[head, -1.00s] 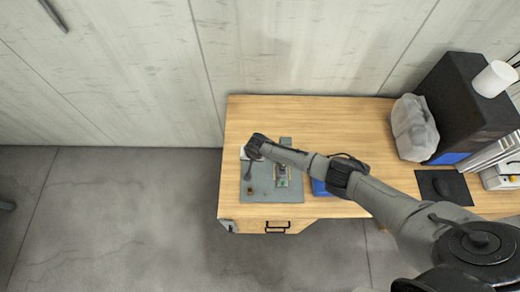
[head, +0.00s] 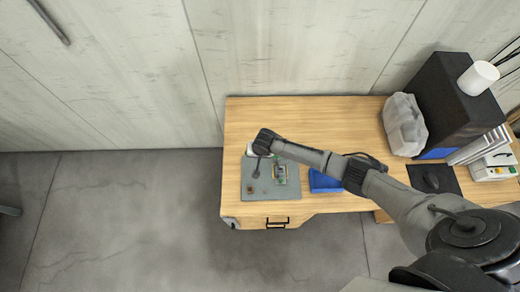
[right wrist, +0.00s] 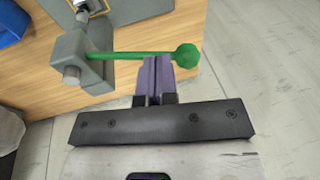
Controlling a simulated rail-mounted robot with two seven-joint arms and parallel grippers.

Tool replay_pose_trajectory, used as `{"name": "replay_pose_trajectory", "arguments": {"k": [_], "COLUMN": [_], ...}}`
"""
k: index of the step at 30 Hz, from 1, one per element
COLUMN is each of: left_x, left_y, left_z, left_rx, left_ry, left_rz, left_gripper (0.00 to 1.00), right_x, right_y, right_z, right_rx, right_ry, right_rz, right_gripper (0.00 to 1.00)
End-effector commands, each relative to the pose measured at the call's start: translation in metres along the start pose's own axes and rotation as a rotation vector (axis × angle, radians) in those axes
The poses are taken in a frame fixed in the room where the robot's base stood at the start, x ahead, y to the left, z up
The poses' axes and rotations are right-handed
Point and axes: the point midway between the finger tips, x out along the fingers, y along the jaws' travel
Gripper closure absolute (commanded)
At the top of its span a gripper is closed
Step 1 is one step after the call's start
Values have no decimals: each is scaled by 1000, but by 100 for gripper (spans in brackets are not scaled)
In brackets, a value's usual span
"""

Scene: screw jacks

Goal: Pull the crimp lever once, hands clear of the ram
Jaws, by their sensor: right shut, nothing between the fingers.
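In the right wrist view the green crimp lever (right wrist: 125,55) runs sideways from a grey press body (right wrist: 72,58) to a round green knob (right wrist: 186,56). My right gripper (right wrist: 158,62) has its purple fingers shut and empty. Its tips lie along the lever's near edge, close to the knob; I cannot tell whether they touch it. In the head view my right arm reaches in from the right, with its wrist (head: 266,141) over the desk's left part. The right fingers and the lever cannot be made out there. My left gripper is not in view.
A blue bin (head: 323,182) is beside the mat. A black box (head: 450,95) and a pale lumpy bag (head: 404,125) stand at right. The desk's back middle is clear.

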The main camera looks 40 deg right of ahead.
Motion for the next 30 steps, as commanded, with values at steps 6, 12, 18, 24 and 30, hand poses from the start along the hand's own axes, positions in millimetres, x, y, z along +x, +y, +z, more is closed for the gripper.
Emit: {"name": "replay_pose_trajectory", "arguments": {"k": [6, 12, 18, 24, 30], "left_x": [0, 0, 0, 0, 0], "left_y": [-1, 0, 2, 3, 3], "left_z": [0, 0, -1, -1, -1], "left_rx": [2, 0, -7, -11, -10], "left_ry": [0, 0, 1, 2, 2], "left_rz": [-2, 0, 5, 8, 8], "left_gripper": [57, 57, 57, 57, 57], "right_x": [-26, -38, -41, -41, -41], "right_y": [3, 5, 5, 5, 5], "right_z": [0, 0, 0, 0, 0], "right_rx": [1, 2, 1, 2, 2], "right_ry": [0, 0, 1, 0, 0], "right_rz": [-1, -1, -2, -2, -2], "right_gripper": [100, 100, 100, 100, 100]}}
